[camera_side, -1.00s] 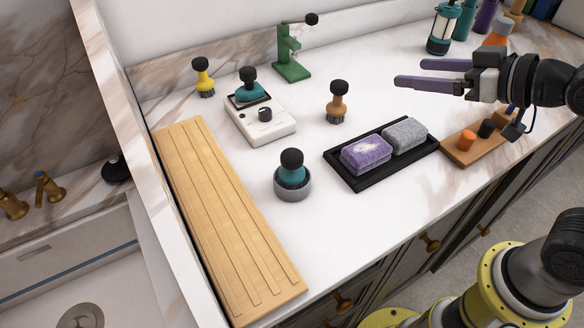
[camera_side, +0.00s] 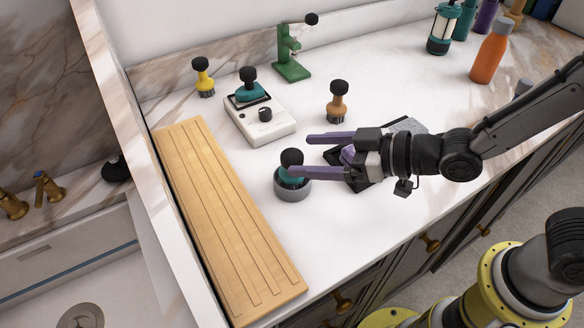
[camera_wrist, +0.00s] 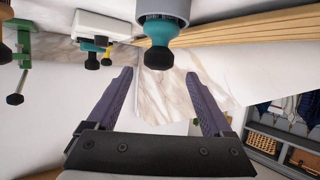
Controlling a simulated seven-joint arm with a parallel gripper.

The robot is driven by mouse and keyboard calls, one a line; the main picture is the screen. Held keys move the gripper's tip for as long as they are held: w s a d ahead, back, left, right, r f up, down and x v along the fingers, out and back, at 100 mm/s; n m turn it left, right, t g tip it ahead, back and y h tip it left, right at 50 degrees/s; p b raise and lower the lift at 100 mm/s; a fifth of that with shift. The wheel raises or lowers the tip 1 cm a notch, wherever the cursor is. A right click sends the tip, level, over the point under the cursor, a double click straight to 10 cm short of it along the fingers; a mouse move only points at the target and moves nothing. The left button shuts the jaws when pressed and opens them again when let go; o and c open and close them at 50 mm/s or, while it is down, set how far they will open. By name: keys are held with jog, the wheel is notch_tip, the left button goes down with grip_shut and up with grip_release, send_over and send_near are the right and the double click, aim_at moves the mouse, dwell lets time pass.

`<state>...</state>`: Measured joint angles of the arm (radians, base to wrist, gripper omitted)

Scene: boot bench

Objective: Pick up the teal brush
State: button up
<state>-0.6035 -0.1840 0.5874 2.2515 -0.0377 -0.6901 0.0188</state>
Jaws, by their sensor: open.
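Two teal brushes with black knobs are in view. One teal brush (camera_side: 291,181) stands upright in a round grey cup (camera_side: 293,192); in the wrist view this brush (camera_wrist: 159,33) and cup (camera_wrist: 164,7) show at the top, beyond the gap between my fingers. The other teal brush (camera_side: 249,89) stands on a white device (camera_side: 262,122) with a black dial. My gripper (camera_side: 300,156) is open and empty, its purple fingers pointing left at the cupped brush. One finger overlaps that brush in the side view; contact cannot be told. The fingers (camera_wrist: 158,75) are spread in the wrist view.
A black tray (camera_side: 362,184) with a purple block is partly hidden behind my gripper. A tan brush (camera_side: 337,103), yellow brush (camera_side: 203,77) and green stand (camera_side: 290,66) stand farther back. A slatted wooden board (camera_side: 225,220) lies left. White counter is clear in front of the cup.

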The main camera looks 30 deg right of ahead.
aim_at(282, 150)
jog(key=shift+x, duration=3.8)
jog(key=shift+d, duration=0.2)
grip_shut()
jog(key=shift+r, duration=0.55)
jog(key=s+r, duration=0.1)
jog(key=r, duration=0.1)
jog(key=s+d+r, duration=0.1)
jog(key=r, duration=0.1)
jog(key=s+d+r, duration=0.1)
jog(key=r, duration=0.2)
jog(key=shift+s+d, duration=0.15)
jog(key=v, duration=1.1)
jog(key=shift+r, duration=0.3)
